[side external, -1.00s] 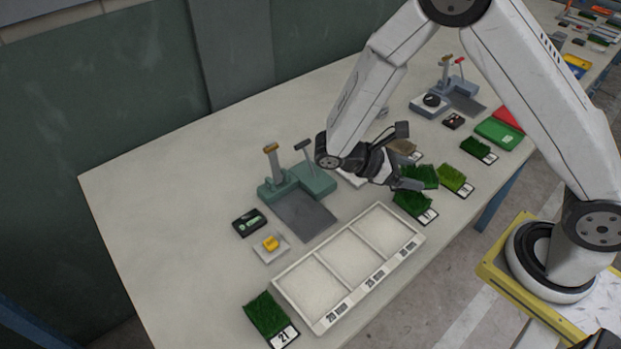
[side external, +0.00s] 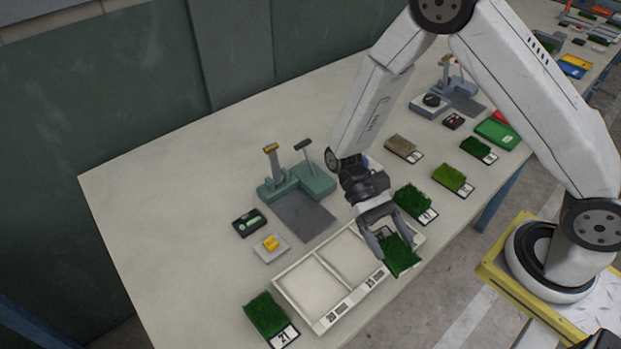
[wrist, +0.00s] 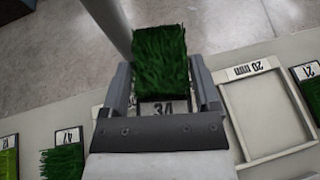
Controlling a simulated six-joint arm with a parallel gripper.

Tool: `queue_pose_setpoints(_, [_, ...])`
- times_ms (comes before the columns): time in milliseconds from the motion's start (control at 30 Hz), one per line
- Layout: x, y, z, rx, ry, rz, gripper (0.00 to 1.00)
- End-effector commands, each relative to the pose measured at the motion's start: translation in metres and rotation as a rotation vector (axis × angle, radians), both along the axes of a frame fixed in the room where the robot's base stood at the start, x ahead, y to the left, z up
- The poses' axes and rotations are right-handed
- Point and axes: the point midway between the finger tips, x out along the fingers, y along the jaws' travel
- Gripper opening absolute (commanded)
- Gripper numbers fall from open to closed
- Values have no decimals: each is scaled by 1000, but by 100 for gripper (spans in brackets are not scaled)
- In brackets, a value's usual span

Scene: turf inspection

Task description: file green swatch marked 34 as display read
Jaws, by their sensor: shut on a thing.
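The green swatch marked 34 (side external: 402,260) is held in my gripper (side external: 392,243), which is shut on it. In the wrist view the grass (wrist: 160,58) sits between the fingers (wrist: 163,88), and the label 34 shows below it. The swatch is over the right end of the white three-part tray (side external: 300,313) in the side view, hiding that end's label; I cannot tell its height. The left and middle compartments look empty. One compartment label (wrist: 250,68) reads 20 mm. A small black device with a lit display (side external: 249,222) lies left of the green press-like stand (side external: 312,178); its reading is illegible.
Swatch 21 (side external: 266,314) lies at the tray's left end. Another dark green swatch (side external: 413,200), a lighter green one (side external: 452,177) and a brown one (side external: 402,145) lie beyond the right end.

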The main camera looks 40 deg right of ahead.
Motion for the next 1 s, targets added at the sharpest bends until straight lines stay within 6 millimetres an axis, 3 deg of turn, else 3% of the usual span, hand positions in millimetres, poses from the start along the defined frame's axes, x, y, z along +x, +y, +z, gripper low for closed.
queue_pose_setpoints(267, [3,41,1,0,1,-287,16])
queue_pose_setpoints(600, [23,87,3,0,0,-620,16])
queue_pose_setpoints(1000, [52,120,6,0,0,-922,16])
